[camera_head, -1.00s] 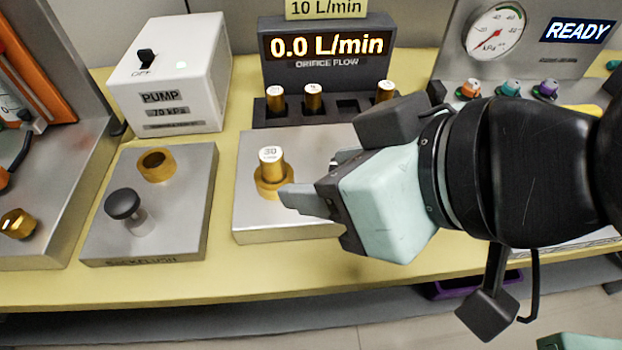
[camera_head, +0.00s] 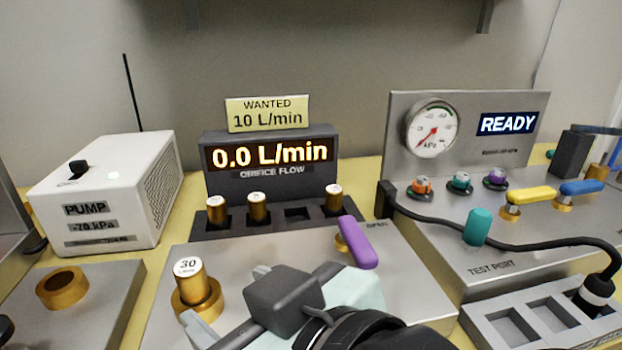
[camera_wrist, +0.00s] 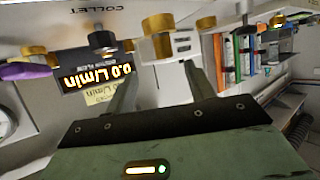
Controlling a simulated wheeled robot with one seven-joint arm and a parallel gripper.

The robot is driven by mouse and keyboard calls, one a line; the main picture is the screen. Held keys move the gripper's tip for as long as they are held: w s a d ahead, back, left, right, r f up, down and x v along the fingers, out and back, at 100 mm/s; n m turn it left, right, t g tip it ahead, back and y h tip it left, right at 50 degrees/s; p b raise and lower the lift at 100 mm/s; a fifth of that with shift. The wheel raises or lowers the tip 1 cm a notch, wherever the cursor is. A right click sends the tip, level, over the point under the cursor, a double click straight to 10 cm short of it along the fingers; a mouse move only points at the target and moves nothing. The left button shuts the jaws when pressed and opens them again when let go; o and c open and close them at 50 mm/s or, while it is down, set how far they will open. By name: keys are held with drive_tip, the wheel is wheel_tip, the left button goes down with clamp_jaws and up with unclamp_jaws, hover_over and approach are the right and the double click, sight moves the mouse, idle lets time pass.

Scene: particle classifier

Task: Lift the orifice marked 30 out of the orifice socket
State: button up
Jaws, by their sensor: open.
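The orifice marked 30 (camera_head: 188,268) is a gold cylinder with a white top. It stands upright in the gold ring of the orifice socket (camera_head: 208,308) on a grey metal plate. My gripper (camera_head: 224,293) is open, just right of the orifice, with one finger toward the back and one toward the front. I cannot tell whether either finger touches it. In the wrist view, which looks upside down, my open gripper (camera_wrist: 168,70) has a gold cylinder and ring, likely this orifice (camera_wrist: 158,45), ahead between its fingers.
A rack (camera_head: 275,222) with other gold orifices and one empty slot stands behind, under the flow display (camera_head: 270,155). A purple lever (camera_head: 357,242) rises behind my gripper. The white pump box (camera_head: 105,195) is at left. A black hose (camera_head: 510,243) crosses at right.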

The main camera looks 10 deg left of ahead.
sight(186, 272)
drive_tip(key=p, duration=0.3)
drive_tip(key=shift+w+a+r, duration=0.2)
drive_tip(key=shift+w+a, duration=0.2)
drive_tip(key=p, duration=0.4)
drive_tip(key=shift+w+a+f, duration=0.1)
drive_tip(key=shift+a+f, duration=0.1)
drive_tip(key=shift+a, duration=0.15)
drive_tip(key=x, duration=0.3)
drive_tip(key=shift+w+a+f, duration=0.15)
drive_tip(key=shift+a+f, duration=0.1)
drive_tip(key=shift+f, duration=0.15)
drive_tip(key=shift+x, duration=3.25)
drive_tip(key=shift+a+r, duration=0.15)
drive_tip(key=c, duration=1.1)
